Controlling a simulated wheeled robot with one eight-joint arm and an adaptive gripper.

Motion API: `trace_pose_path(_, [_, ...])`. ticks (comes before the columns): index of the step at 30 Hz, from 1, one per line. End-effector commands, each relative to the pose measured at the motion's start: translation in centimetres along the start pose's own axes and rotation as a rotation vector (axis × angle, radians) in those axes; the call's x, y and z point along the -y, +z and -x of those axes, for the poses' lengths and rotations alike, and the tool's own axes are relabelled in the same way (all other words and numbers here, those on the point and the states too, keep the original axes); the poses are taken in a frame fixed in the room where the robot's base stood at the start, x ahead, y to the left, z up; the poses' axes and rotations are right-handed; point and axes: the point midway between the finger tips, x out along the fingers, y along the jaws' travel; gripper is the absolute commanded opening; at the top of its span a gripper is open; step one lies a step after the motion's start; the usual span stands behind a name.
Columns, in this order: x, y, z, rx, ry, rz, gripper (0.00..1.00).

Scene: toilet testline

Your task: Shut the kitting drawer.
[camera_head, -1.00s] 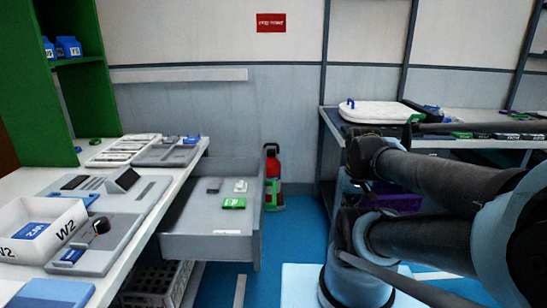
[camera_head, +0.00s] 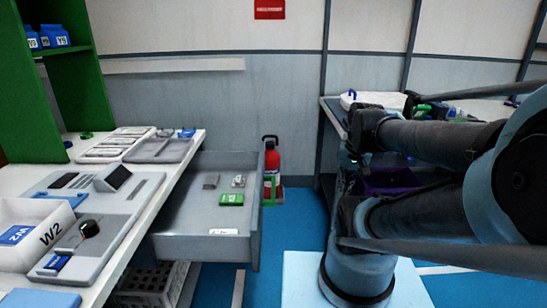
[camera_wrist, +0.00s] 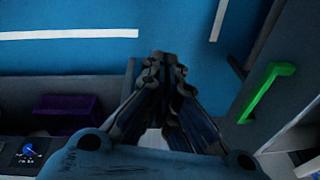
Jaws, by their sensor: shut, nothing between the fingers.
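The grey kitting drawer (camera_head: 200,248) stands pulled out from under the white workbench at the left in the head view. Its front panel faces right. Inside it lie a green box (camera_head: 231,199), a small grey part (camera_head: 211,181) and a small white part (camera_head: 239,181). My gripper (camera_wrist: 165,58) shows in the wrist view with its fingers together and nothing between them, above blue floor.
A red fire extinguisher (camera_head: 271,160) stands behind the drawer's far right corner. A bench with a white case (camera_head: 370,99) and a purple bin (camera_head: 390,181) is at the right. White bin W2 (camera_head: 52,232) sits on the left workbench. Blue floor lies open between drawer and arm.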

Motion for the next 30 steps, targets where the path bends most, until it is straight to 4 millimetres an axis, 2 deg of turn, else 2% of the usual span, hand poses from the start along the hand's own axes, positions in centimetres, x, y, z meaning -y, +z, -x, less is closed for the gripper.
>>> trace_pose_path(6, [2.8, -4.4, 1.6, 0.049, -0.082, -0.197, 0.00])
trace_pose_path(14, [6.1, -9.9, 2.4, 0.126, -0.171, -0.428, 0.00])
trace_pose_path(23, [9.6, -16.6, 2.0, 0.239, -0.255, -0.686, 0.00])
trace_pose_path(30, [12.1, -22.0, 0.5, 0.346, -0.307, -0.884, 0.00])
